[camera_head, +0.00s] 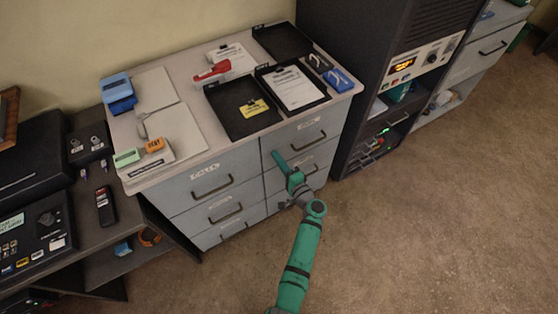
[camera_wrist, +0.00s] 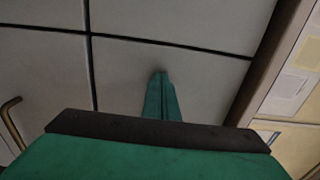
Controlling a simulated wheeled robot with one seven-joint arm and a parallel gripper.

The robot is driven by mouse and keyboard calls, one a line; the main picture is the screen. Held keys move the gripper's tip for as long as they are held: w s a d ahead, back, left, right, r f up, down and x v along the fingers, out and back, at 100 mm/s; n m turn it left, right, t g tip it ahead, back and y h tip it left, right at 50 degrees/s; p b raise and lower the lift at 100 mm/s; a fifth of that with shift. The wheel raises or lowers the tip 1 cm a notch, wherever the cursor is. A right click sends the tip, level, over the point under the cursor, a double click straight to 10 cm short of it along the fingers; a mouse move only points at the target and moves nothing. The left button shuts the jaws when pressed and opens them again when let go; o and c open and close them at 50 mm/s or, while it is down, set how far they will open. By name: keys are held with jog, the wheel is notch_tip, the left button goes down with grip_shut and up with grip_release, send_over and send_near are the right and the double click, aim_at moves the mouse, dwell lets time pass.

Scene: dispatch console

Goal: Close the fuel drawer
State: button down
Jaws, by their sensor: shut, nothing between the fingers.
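The grey cabinet has two columns of drawers with dark bar handles. The upper left drawer (camera_head: 205,181) has a white label, and the upper right drawer (camera_head: 312,128) has a smaller one. I cannot read for certain which label says fuel. The drawer fronts look flush or nearly so; my arm hides part of the right column. My gripper (camera_head: 277,158) is at the left part of the right column, close to the drawer fronts. In the wrist view its shut, empty fingers (camera_wrist: 161,90) point at a grey front panel (camera_wrist: 195,75); contact cannot be told.
Trays (camera_head: 240,122), a clipboard (camera_head: 295,88) and a red stapler-like item (camera_head: 212,70) lie on the cabinet top. A black rack (camera_head: 400,65) stands close on the right, a dark desk (camera_head: 95,225) on the left. The floor (camera_head: 430,220) in front is clear.

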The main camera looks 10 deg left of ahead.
jog(key=shift+w+a+r, duration=0.1)
jog(key=shift+a, duration=0.1)
jog(key=v, duration=1.4)
jog(key=shift+d, duration=0.2)
jog(key=s+d+f+n+g+h, duration=0.2)
jog(key=s+f+h, duration=0.25)
jog(key=s, duration=0.65)
jog(key=s+d+f+n+g+h, duration=0.15)
jog(key=s+f+h, duration=0.35)
jog(key=s, duration=0.7)
jog(key=s+a+r+n+t, duration=0.1)
jog(key=s+r+n, duration=0.1)
jog(key=s+r, duration=0.3)
jog(key=s+a+r+n+t, duration=0.2)
jog(key=s+r+n, duration=0.1)
jog(key=r, duration=0.8)
jog(key=s+a+r+n+t+h, duration=0.1)
jog(key=s+a+r+n, duration=0.1)
jog(key=s+r, duration=0.4)
notch_tip(320, 180, up, 3)
jog(key=shift+s+f, duration=0.1)
jog(key=shift+s, duration=0.3)
